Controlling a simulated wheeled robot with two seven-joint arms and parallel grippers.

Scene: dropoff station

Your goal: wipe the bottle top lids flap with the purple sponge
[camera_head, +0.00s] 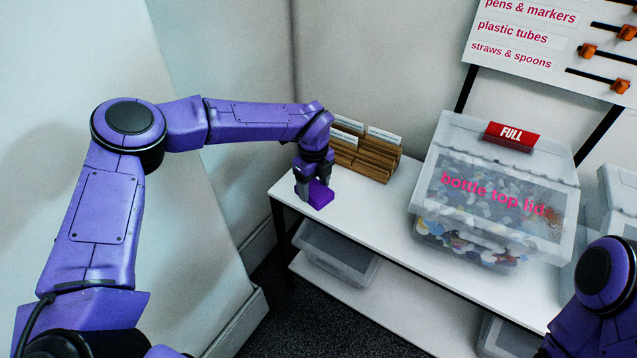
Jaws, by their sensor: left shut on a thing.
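A purple sponge (320,194) is at the left end of the white shelf unit, near its top surface. My left gripper (309,190) points down and is shut on the sponge. I cannot tell whether the sponge touches the surface. The bottle top lids bin (470,240) is a clear box full of colourful lids, right of the gripper. Its flap (495,185) is shut, with pink lettering and a brownish smear near its right end. My right arm shows at the lower right, but its gripper is out of view.
A wooden card holder (370,158) stands behind the sponge. A red FULL sign (511,136) sits on top of the bin. A label board (545,45) with orange sliders hangs above. An empty clear bin (336,250) is on the lower shelf. The white top (385,222) is clear between sponge and bin.

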